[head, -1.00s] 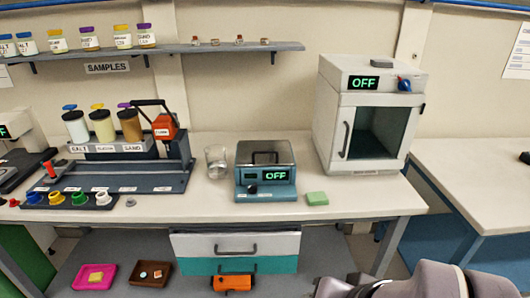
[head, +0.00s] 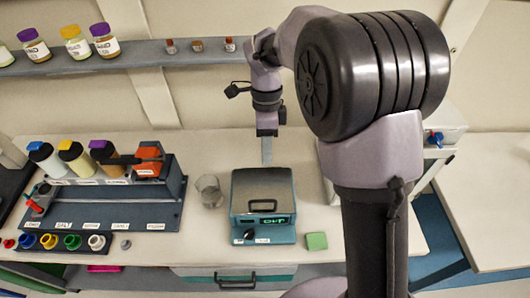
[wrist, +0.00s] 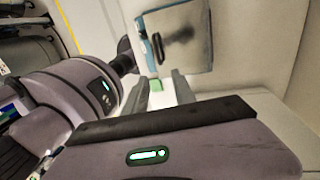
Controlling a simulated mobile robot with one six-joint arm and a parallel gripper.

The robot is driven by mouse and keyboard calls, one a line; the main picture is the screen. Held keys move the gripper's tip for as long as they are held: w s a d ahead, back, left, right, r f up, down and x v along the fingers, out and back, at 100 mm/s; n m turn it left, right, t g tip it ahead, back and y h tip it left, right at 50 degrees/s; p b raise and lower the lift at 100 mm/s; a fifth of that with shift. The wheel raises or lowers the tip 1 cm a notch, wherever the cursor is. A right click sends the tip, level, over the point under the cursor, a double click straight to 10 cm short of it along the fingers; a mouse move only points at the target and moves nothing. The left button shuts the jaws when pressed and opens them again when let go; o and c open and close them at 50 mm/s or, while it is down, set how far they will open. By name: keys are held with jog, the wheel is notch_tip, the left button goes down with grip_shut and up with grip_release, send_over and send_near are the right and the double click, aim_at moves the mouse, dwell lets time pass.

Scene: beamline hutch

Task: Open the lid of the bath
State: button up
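The bath (head: 262,228) is a blue-grey box with a green-lit display, standing on the bench. Its grey metal lid (head: 250,182) lies shut on top, with a dark handle. In the wrist view the lid (wrist: 200,50) and its blurred dark handle (wrist: 179,35) lie beyond the fingertips. My gripper (head: 267,160) hangs just above and behind the bath, near the back edge of the lid. In the wrist view my gripper (wrist: 160,88) has its two fingers apart with nothing between them. It appears clear of the handle.
A glass beaker (head: 210,190) stands left of the bath and a green block (head: 316,241) to its right. The sample rack (head: 120,205) fills the left. A shelf (head: 180,52) with jars runs behind. My arm hides much of the white oven (head: 446,125) at right.

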jog(key=b, duration=0.3)
send_over(267, 205)
notch_tip(267, 205, down, 16)
jog(key=shift+f, duration=0.15)
jog(key=shift+c, duration=0.4)
jog(key=shift+w, duration=0.1)
grip_shut()
dwell(0.4)
